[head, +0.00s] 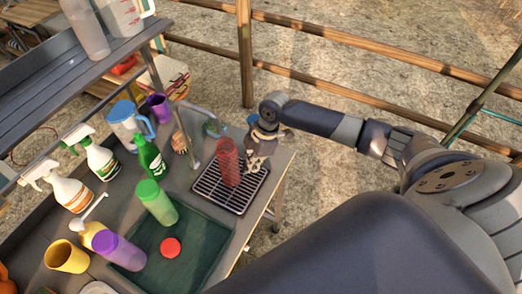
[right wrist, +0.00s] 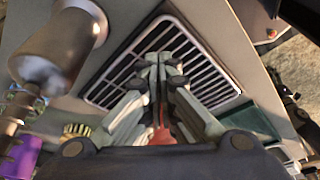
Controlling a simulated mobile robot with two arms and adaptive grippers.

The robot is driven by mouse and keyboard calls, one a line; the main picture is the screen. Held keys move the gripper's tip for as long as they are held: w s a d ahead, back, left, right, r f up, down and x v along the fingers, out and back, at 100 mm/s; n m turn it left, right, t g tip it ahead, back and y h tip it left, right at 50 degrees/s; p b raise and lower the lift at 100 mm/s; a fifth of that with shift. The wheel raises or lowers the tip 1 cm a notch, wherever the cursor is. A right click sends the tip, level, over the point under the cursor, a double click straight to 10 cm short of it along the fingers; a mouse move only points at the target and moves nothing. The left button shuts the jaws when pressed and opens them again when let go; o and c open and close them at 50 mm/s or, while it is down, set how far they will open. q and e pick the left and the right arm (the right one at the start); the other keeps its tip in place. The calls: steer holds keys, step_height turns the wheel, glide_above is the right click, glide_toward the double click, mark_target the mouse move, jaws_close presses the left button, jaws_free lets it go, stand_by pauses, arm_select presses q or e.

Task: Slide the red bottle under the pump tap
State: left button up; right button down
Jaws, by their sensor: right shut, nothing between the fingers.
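The red bottle (head: 228,162) stands upright on the dark slatted drip grate (head: 209,186) near the right end of the bench. The pump tap (head: 194,150) rises just left of it, and its curved spout ends close to the bottle's top. I cannot tell whether the spout is exactly over the bottle. My right gripper (head: 254,166) is shut and empty, low over the grate at the bottle's right side; contact is unclear. In the right wrist view its closed fingers (right wrist: 158,62) lie over the grate, with a small red patch partly hidden between them. My left gripper is out of view.
A yellow cup (head: 67,257), spray bottles (head: 70,191) and a dark green bottle (head: 150,157) crowd the left. The bench edge is close on the right.

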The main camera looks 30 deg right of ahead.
steer(key=shift+a, duration=0.35)
steer(key=shift+w+a+p, duration=0.15)
steer(key=shift+a+p, duration=0.05)
steer(key=shift+a, duration=0.4)
steer(key=shift+w+a+p, duration=0.15)
steer(key=shift+a, duration=0.4)
steer(key=shift+d, duration=0.1)
